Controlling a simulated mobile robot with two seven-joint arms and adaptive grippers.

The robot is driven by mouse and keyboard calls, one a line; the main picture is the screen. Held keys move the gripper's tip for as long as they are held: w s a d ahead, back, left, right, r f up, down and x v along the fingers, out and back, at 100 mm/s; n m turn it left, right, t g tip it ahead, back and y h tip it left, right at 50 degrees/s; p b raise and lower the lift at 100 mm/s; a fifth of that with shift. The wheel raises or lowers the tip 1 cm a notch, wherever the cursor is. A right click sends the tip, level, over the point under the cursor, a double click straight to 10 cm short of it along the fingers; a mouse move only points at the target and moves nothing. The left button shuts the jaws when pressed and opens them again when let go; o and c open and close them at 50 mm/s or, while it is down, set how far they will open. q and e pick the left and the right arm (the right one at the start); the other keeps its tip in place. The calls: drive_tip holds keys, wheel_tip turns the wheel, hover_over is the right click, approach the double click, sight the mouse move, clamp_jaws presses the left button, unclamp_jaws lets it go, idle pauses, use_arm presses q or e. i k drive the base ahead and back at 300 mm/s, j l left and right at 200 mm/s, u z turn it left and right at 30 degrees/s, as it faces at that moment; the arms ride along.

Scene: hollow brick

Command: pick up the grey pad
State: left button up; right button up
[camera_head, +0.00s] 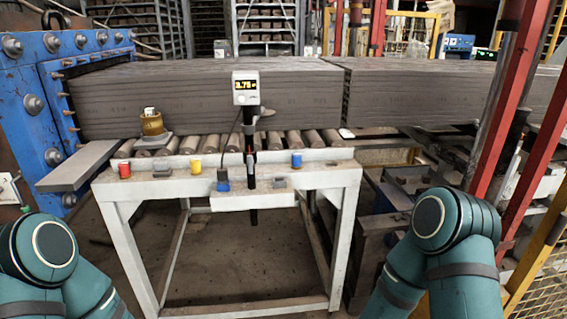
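A flat grey pad (166,142) lies on the rollers at the left of the conveyor. A brass cylinder (151,124) with a small pale top stands on or against it. Two other small grey pieces are on the white frame: a grey block (162,168) near the front edge at left and a small grey piece (280,182) on the lower ledge. I cannot tell which of these the task means. Only the teal links of my two arms show at the lower left and lower right. Neither gripper is in view.
A white roller table (236,190) stands ahead, with red, yellow and blue buttons along its front. A display post (245,88) rises at its middle. Long grey clay columns (170,95) lie behind. A blue machine (70,90) is at left, red posts (505,100) at right.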

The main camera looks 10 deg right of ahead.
sight(162, 169)
drive_tip(key=i+j+z, duration=0.15)
drive_tip(key=j, duration=0.2)
drive_tip(key=i+j+z, duration=0.15)
drive_tip(key=j, duration=0.15)
drive_tip(key=i+j+z, duration=0.15)
drive_tip(key=j, duration=0.25)
drive_tip(key=i+j+z, duration=0.15)
drive_tip(key=j, duration=0.2)
